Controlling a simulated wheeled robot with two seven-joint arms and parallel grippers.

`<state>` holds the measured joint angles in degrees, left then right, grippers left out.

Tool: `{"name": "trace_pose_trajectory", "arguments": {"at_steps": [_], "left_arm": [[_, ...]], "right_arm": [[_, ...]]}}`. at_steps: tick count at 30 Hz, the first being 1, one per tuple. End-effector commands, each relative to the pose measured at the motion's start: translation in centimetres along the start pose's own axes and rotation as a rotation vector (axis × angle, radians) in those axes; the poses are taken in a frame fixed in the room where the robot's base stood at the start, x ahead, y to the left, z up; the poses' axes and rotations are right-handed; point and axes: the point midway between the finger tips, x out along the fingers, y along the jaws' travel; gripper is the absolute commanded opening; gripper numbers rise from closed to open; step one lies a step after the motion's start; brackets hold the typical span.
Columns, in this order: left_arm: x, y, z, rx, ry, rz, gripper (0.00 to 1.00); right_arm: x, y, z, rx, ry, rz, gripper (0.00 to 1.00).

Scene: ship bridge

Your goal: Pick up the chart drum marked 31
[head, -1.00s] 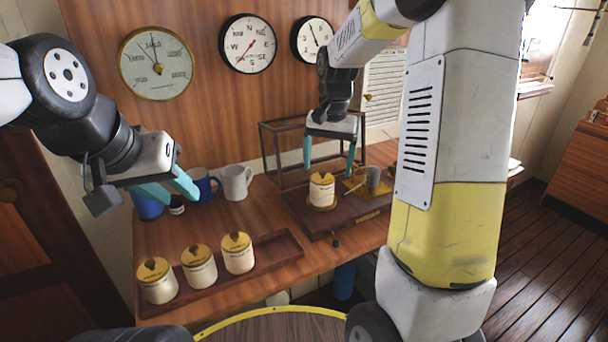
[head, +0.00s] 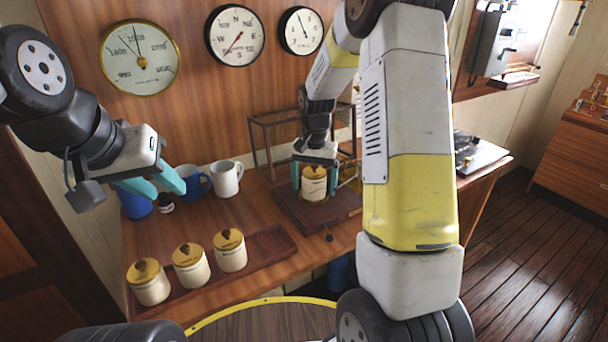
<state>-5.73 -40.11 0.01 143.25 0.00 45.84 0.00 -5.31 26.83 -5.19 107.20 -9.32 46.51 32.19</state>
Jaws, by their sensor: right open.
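A cream chart drum (head: 314,186) with a brass-coloured top stands upright on a dark wooden base at the right of the desk. Its label is too small to read. My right gripper (head: 314,182) points down over this drum, open, with one teal finger on each side of it. I cannot tell whether the fingers touch it. Three similar drums stand in a wooden tray: left (head: 150,288), middle (head: 191,273) and right (head: 230,257). Their markings are not readable. My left gripper (head: 169,193) is open and empty above the desk's left part, near the mugs.
The wooden base (head: 290,212) carries a dark open frame (head: 272,118) behind the drum. The tray (head: 275,245) lies along the desk's front. A white mug (head: 226,180) and blue mugs (head: 190,180) stand at the back left. Desk between mugs and tray is clear.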

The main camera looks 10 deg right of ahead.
Motion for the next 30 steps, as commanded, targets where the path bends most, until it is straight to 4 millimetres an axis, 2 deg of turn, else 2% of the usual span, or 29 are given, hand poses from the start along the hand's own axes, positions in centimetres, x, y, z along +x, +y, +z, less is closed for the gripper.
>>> {"name": "trace_pose_trajectory", "arguments": {"at_steps": [3, 14, 23, 30], "left_arm": [[0.0, 0.0, 0.0, 0.0, 0.0, 0.0, 0.36], [0.0, 0.0, 0.0, 0.0, 0.0, 0.0, 0.36], [0.0, 0.0, 0.0, 0.0, 0.0, 0.0, 0.36], [0.0, 0.0, 0.0, 0.0, 0.0, 0.0, 0.36]], "right_arm": [[0.0, 0.0, 0.0, 0.0, 0.0, 0.0, 0.85], [-0.1, 0.0, 0.0, -0.001, 0.0, 0.0, 0.14], [-0.3, 0.0, 0.0, -0.001, 0.001, -0.001, 0.12], [-2.2, -0.1, -0.1, -0.001, 0.003, -0.002, 0.12]]}}
